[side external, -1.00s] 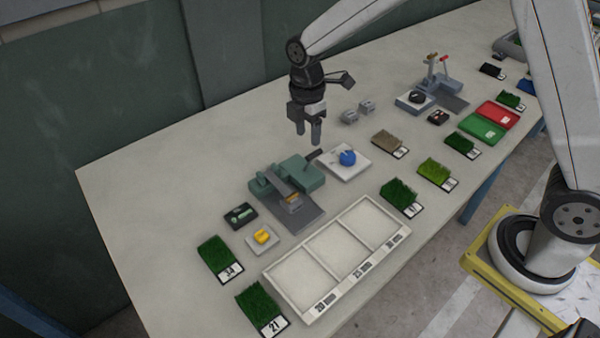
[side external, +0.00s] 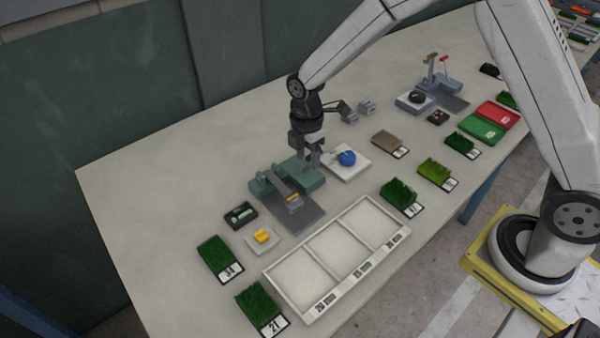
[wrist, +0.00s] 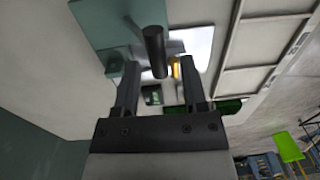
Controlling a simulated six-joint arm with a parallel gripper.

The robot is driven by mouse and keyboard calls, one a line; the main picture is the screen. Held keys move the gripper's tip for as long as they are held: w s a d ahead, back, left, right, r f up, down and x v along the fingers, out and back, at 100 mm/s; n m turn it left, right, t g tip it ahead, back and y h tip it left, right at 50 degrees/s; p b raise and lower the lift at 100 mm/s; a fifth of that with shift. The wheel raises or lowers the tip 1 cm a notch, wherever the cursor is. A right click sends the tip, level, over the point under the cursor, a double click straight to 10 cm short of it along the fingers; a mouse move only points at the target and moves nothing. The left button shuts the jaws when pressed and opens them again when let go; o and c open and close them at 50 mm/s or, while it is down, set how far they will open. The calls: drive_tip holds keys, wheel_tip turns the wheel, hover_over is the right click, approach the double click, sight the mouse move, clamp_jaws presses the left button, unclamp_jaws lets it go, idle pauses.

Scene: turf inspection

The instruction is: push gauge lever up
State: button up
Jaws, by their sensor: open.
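The green gauge (side external: 308,178) stands on the table with a grey plate (side external: 292,218) in front of it. In the wrist view its teal body (wrist: 103,22) is at the upper left. The lever's black round handle (wrist: 154,50) shows in the wrist view between the two fingers. My gripper (side external: 311,164) is open and low over the back right of the gauge, pointing down. In the wrist view its fingertips (wrist: 160,66) lie to either side of the handle; I cannot tell whether they touch it. In the side view the gripper hides the handle.
A white pad with a blue round item (side external: 347,158) is close to the right of my gripper. A three-part white tray (side external: 308,290) lies in front. Several turf samples, such as one marked 21 (side external: 260,303), lie around it. The table's left end is clear.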

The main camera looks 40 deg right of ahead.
drive_tip(key=shift+f, duration=0.5)
clamp_jaws()
idle(1.2)
